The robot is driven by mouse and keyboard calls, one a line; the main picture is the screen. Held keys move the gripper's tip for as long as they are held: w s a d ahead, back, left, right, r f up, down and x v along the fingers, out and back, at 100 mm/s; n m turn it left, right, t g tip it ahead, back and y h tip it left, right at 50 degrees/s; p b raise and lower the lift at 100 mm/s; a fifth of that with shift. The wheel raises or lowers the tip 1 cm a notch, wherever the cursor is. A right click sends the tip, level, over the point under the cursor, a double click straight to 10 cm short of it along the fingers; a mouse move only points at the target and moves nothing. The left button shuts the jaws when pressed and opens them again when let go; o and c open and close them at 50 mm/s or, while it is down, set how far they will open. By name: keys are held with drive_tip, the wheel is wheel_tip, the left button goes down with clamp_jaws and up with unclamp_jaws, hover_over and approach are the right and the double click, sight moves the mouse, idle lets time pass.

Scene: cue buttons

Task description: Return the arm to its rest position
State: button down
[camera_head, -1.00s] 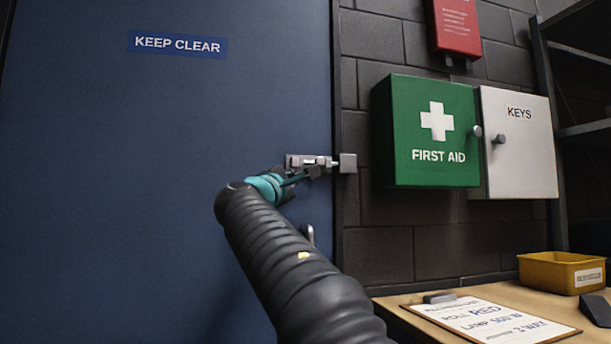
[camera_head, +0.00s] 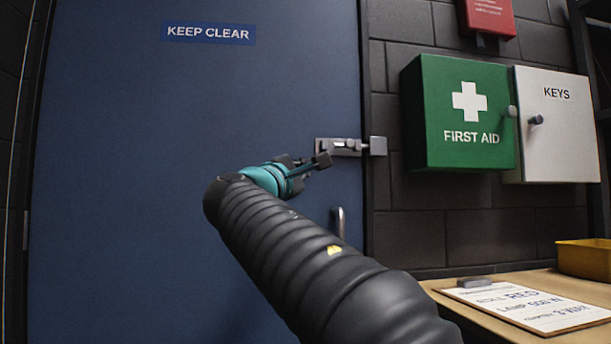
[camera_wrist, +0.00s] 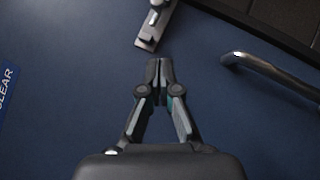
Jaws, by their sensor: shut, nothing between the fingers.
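My gripper (camera_head: 322,160) is at the end of my black ribbed arm, in front of the blue door (camera_head: 120,180). It is shut and empty, with its fingertips together in the wrist view (camera_wrist: 159,62). The metal slide bolt (camera_head: 340,147) on the door's right edge is just beyond the fingertips. In the wrist view the bolt (camera_wrist: 152,30) shows a clear gap from the fingers. The arm is stretched out toward the door.
A door handle (camera_head: 339,222) is below the bolt. A green first aid cabinet (camera_head: 455,110) and a white keys cabinet (camera_head: 560,140) hang on the right wall. A bench with a clipboard (camera_head: 525,303) and a yellow bin (camera_head: 588,258) stands at lower right. A red box (camera_head: 487,16) hangs above.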

drive_tip(key=w+a+f+m+g+y, duration=0.1)
drive_tip(key=w+f+g+y, duration=0.1)
drive_tip(key=f, duration=0.6)
drive_tip(key=w+a+f+m+g+y, duration=0.1)
drive_tip(key=f+y, duration=0.1)
drive_tip(key=f, duration=0.5)
drive_tip(key=s+d+f+m+g+y, duration=0.1)
drive_tip(key=s+f+g+y, duration=0.15)
drive_tip(key=f, duration=0.55)
drive_tip(key=s+d+f+m+g+y, duration=0.1)
drive_tip(key=s+d+f+m+g, duration=0.15)
drive_tip(key=f, duration=0.45)
drive_tip(key=s+d+f+m+g+y, duration=0.1)
drive_tip(key=s+d+f+m, duration=0.1)
drive_tip(key=s+f, duration=0.5)
drive_tip(key=s+d+f+m+g+y+p, duration=0.1)
drive_tip(key=s+d+f+m+g+y, duration=0.1)
drive_tip(key=s+f, duration=0.5)
drive_tip(key=s+d+f+m+g+y+p, duration=0.1)
drive_tip(key=s+d+f+m, duration=0.3)
drive_tip(key=s, duration=1.2)
wheel_tip(320, 180, down, 3)
drive_tip(key=shift+f+m+g, duration=0.1)
drive_tip(key=shift+m+g, duration=0.2)
drive_tip(key=shift+m, duration=0.55)
